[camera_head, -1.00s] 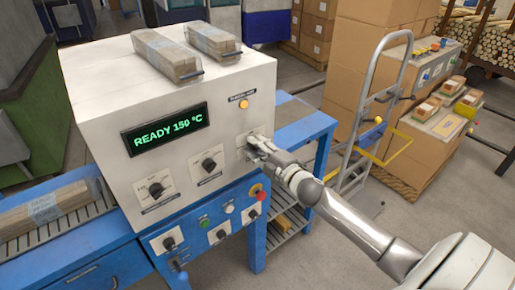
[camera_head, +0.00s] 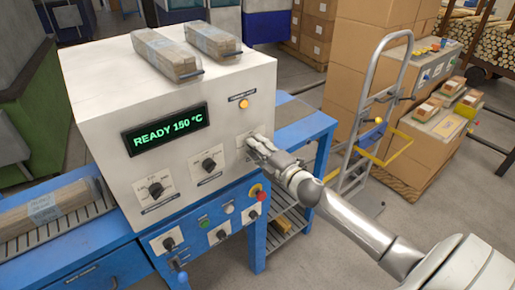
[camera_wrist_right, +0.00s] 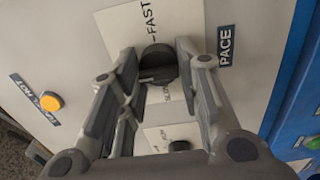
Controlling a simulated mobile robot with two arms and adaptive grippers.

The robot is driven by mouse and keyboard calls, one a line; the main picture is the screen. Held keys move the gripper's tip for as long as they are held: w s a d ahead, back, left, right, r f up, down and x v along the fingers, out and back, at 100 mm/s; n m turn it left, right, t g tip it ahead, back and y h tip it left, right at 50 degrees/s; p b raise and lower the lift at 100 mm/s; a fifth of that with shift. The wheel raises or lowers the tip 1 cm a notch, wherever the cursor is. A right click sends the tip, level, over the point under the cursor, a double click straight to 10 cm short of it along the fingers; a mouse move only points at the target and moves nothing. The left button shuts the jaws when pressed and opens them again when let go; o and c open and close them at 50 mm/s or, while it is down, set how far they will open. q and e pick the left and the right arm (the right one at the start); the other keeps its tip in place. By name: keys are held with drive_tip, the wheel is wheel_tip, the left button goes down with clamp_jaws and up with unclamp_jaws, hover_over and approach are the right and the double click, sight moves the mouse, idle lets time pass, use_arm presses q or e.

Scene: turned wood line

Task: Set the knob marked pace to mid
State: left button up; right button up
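The pace knob (camera_wrist_right: 158,62) is a dark round knob on a white plate, with the PACE label (camera_wrist_right: 225,46) beside it in the right wrist view. The plate reads FAST toward the top; other markings are partly covered. My right gripper (camera_wrist_right: 158,52) has its two fingers apart, one on each side of the knob. I cannot tell whether they touch it. In the head view my right gripper (camera_head: 256,144) is at the rightmost dial of the white machine (camera_head: 88,105) and hides that knob, so its setting is unclear. My left gripper is not in view.
Two similar knobs, a middle one (camera_head: 209,165) and a left one (camera_head: 156,189), sit beside it. An amber light (camera_head: 244,104) is above. A blue panel below carries more knobs and a red stop button (camera_head: 262,196). A hand truck (camera_head: 375,110) stands to the right.

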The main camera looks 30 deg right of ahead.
drive_tip(key=o, duration=0.4)
drive_tip(key=shift+s, duration=0.1)
drive_tip(key=s, duration=0.8)
drive_tip(key=s+d, duration=0.1)
drive_tip(key=s, duration=0.2)
drive_tip(key=shift+s, duration=0.4)
